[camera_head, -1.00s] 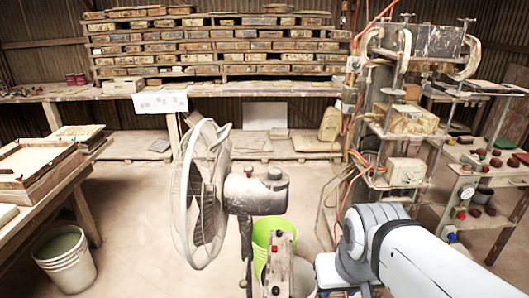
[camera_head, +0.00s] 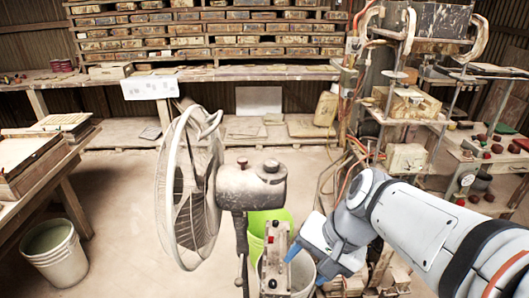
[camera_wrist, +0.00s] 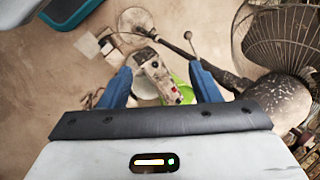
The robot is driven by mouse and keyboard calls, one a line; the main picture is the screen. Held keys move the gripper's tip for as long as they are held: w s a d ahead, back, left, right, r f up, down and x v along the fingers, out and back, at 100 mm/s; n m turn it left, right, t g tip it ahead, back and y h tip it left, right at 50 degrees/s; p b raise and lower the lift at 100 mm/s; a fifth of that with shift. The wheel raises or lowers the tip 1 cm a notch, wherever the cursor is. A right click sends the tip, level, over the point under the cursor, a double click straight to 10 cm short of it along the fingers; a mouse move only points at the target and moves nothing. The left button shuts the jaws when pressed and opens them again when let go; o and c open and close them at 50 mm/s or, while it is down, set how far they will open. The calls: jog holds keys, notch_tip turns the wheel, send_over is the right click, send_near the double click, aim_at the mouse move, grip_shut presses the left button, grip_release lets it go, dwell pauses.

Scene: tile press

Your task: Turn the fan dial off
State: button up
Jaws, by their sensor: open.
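The fan (camera_head: 188,185) stands in the middle of the head view, its cage facing left and its grey motor housing (camera_head: 252,186) behind it. Its worn control box (camera_head: 275,262) sits low on the stand, with a red button and small knobs on its face. I cannot tell which knob is the fan dial or how it is set. My gripper (camera_head: 292,252) is just right of the box, with a blue finger near its edge. In the wrist view the blue fingers (camera_wrist: 160,84) are apart and empty, and the control box (camera_wrist: 154,68) lies between and beyond them.
A green bucket (camera_head: 262,222) stands behind the control box. A white bucket (camera_head: 55,252) stands at the lower left, by a wooden table (camera_head: 80,160). The tile press (camera_head: 400,100) and a cluttered shelf are at the right.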

jog(key=w+a+m+y+b, duration=0.1)
jog(key=w+a+m+y, duration=0.3)
jog(key=m, duration=0.2)
jog(key=m+t+y+b, duration=0.3)
jog(key=m+t+y, duration=0.45)
jog(key=m, duration=0.65)
send_near(278, 165)
jog(key=shift+t+h, duration=0.85)
jog(key=shift+t, duration=0.1)
jog(key=a, duration=0.1)
jog(key=w+a, duration=0.1)
jog(key=a, duration=0.2)
jog(key=shift+w+a, duration=0.1)
jog(key=shift+w, duration=0.2)
jog(key=p+x, duration=0.1)
jog(key=x, duration=0.6)
jog(key=shift+w+a+r, duration=0.1)
jog(key=shift+w+a, duration=0.1)
jog(key=shift+w, duration=0.05)
